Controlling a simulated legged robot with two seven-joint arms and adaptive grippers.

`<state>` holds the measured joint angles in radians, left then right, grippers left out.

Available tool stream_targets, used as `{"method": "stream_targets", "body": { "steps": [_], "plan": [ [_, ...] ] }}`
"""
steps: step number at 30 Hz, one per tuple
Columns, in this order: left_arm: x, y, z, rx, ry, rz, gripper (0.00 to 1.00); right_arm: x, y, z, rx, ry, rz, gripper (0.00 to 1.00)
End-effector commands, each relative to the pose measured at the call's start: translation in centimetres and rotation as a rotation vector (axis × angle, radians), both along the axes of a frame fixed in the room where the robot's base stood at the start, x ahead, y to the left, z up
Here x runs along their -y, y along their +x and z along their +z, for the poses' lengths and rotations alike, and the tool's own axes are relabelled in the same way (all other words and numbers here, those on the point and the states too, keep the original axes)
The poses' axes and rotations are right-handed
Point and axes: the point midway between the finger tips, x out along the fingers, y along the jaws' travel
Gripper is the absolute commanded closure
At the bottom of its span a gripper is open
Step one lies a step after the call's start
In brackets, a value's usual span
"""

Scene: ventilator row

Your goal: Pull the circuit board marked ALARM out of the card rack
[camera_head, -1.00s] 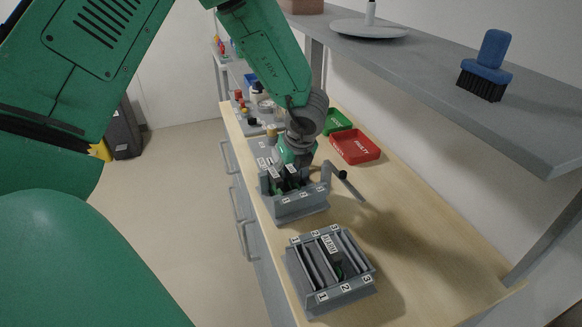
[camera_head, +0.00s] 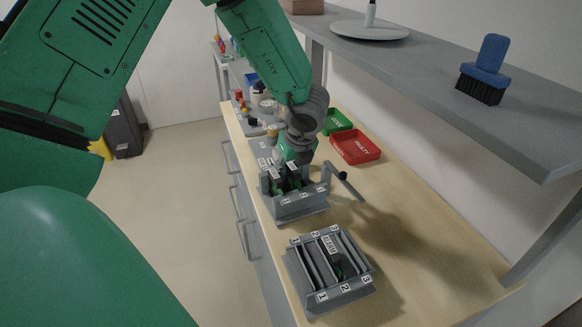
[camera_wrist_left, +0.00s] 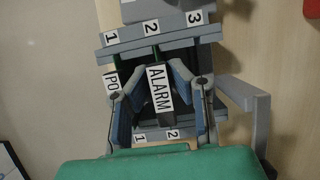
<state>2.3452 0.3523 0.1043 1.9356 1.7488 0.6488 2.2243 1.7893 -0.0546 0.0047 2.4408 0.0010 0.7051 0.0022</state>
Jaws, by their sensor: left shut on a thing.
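The card rack (camera_head: 298,212) is a grey box with numbered slots on the bench; it also fills the middle of the left wrist view (camera_wrist_left: 196,36). The board marked ALARM (camera_wrist_left: 158,90) stands at slot 2. My left gripper (camera_wrist_left: 158,72) is over the rack with its fingers on both sides of the ALARM board, shut on it. In the head view my left gripper (camera_head: 296,166) comes down on the rack from above and partly hides the boards. A board with a label starting "PO" (camera_wrist_left: 112,84) is beside it at slot 1. My right gripper is not in view.
A second grey rack (camera_head: 307,306) with slots 1 to 3 holds one labelled board, nearer me. A grey lever (camera_head: 351,186) sticks out right of the card rack. Red (camera_head: 372,158) and green (camera_head: 338,127) trays lie behind. A shelf (camera_head: 440,82) overhangs the right side.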

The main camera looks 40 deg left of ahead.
Motion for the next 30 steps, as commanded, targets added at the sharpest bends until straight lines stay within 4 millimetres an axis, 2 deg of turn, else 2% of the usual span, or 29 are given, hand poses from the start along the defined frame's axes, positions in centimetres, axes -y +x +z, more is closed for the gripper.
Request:
{"method": "stream_targets", "body": {
  "steps": [30],
  "plan": [
    [0.0,0.0,6.4,0.0,-0.001,0.0,1.0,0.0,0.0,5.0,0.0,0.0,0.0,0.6]
  ]
}}
